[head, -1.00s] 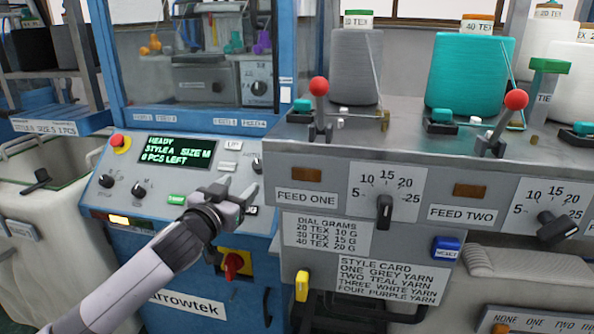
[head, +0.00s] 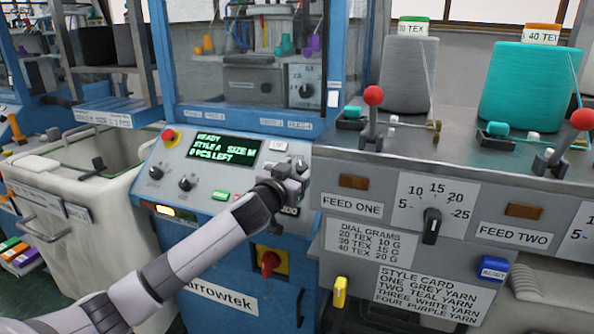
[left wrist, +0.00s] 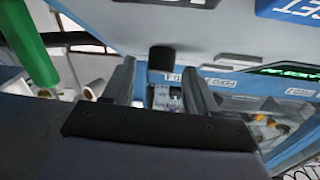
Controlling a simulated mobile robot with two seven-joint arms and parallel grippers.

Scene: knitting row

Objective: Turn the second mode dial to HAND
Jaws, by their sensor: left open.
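Two black dials (head: 155,173) (head: 186,183) sit below and left of the screen. My left gripper (head: 291,168) is at the panel's right end and covers the area where another dark dial showed earlier. In the left wrist view its fingers (left wrist: 160,70) are apart, with a dark knob (left wrist: 160,58) between or just beyond them. I cannot tell if they touch it. No HAND label is readable. My right gripper is out of view.
The grey feed unit (head: 335,150) stands close right of my left gripper, with a yarn dial (head: 432,222) and red-knobbed levers (head: 373,97). A red and yellow switch (head: 269,262) is below. A white bin (head: 85,205) stands left.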

